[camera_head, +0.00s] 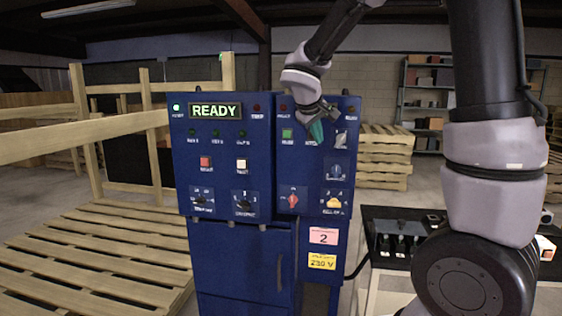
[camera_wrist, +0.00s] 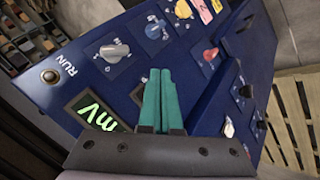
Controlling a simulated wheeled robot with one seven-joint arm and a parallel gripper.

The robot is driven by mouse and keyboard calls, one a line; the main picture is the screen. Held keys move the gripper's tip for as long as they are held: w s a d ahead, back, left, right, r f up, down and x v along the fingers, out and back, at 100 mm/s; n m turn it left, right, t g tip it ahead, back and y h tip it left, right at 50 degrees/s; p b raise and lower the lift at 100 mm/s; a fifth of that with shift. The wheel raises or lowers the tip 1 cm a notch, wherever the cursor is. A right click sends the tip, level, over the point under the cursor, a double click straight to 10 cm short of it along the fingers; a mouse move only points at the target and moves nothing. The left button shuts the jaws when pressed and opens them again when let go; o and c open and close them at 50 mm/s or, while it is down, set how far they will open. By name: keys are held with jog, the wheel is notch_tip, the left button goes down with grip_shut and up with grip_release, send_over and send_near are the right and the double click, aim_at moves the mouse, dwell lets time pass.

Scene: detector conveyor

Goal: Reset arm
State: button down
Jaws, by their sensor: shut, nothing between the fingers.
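My gripper (camera_head: 317,131) is in front of the upper right part of a blue control cabinet (camera_head: 235,255). Its two green fingers (camera_wrist: 161,100) are together with nothing between them. In the head view it covers part of the right panel. In the wrist view the fingers point across the panel, with the green mV display (camera_wrist: 95,111) to their left and a grey knob (camera_wrist: 114,52) beyond them to the left. I cannot tell whether the fingers touch the panel. My arm reaches in from the upper right.
The cabinet has a lit READY display (camera_head: 215,111), a red knob (camera_head: 293,200) and a yellow knob (camera_head: 335,203). Wooden pallets (camera_head: 110,255) lie at the left. A dark tray table (camera_head: 385,225) stands at the right. Shelves (camera_head: 425,88) are behind.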

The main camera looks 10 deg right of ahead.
jog(key=s+d+r+m+g+y, duration=0.1)
jog(key=s+d+r+m, duration=0.2)
jog(key=s, duration=0.4)
jog(key=s+d+r+m+g+y, duration=0.1)
jog(key=s+d+m+y, duration=0.2)
jog(key=s, duration=0.5)
jog(key=s+a+r+m+t+y, duration=0.1)
jog(key=s+r+m+t+y, duration=0.1)
jog(key=s, duration=0.9)
jog(key=shift+a+m, duration=0.2)
jog(key=shift+m, duration=0.5)
jog(key=shift+r, duration=0.1)
